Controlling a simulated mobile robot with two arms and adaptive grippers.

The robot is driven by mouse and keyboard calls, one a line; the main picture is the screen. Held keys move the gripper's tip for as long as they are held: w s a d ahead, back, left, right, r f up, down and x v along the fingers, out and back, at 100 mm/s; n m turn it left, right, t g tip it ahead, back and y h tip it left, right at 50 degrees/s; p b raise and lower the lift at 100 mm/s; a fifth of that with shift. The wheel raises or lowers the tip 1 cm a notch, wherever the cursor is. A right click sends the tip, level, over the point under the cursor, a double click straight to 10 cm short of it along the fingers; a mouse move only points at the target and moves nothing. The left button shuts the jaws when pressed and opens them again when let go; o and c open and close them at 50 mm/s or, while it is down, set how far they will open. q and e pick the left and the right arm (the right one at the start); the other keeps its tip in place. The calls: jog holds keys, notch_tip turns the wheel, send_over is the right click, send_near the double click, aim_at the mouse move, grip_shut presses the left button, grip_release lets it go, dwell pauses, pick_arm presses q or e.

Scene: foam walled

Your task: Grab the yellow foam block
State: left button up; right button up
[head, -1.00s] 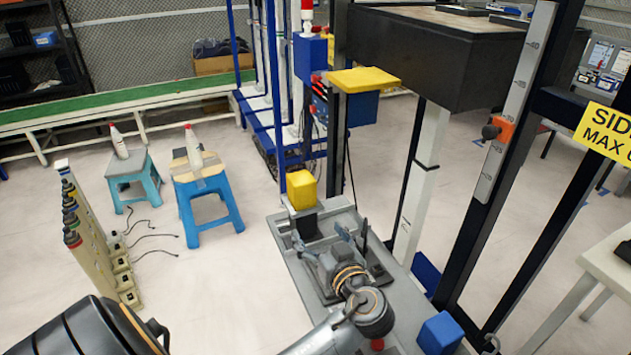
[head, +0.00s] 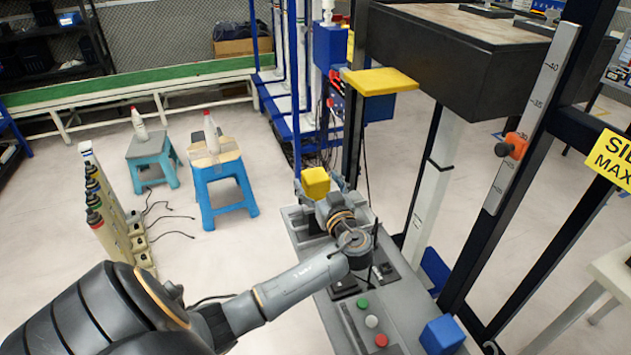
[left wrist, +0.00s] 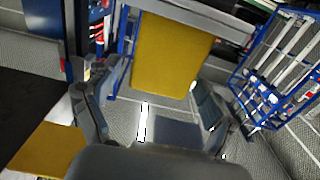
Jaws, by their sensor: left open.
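The yellow foam block (head: 315,182) stands upright at the far end of the grey bench, partly hidden by my left gripper in the head view. My left gripper (head: 323,188) is open, with its fingers close to the block. In the left wrist view, the block (left wrist: 172,52) shows as a large yellow face ahead, between the open fingers (left wrist: 148,88). I see no finger closed on it; whether a finger touches it, I cannot tell. My right gripper is not in view.
A yellow plate (head: 380,81) tops a dark post behind the bench (head: 390,325). A big black box (head: 455,60) and dark uprights stand right. A blue block (head: 440,335) sits at the bench's near right. Blue stools (head: 224,192) stand left on open floor.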

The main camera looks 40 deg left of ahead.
pick_arm(q)
jog(key=shift+x, duration=1.05)
jog(key=shift+f, duration=0.1)
jog(key=shift+d, duration=0.1)
jog(key=c, duration=1.3)
jog(key=shift+o, duration=0.2)
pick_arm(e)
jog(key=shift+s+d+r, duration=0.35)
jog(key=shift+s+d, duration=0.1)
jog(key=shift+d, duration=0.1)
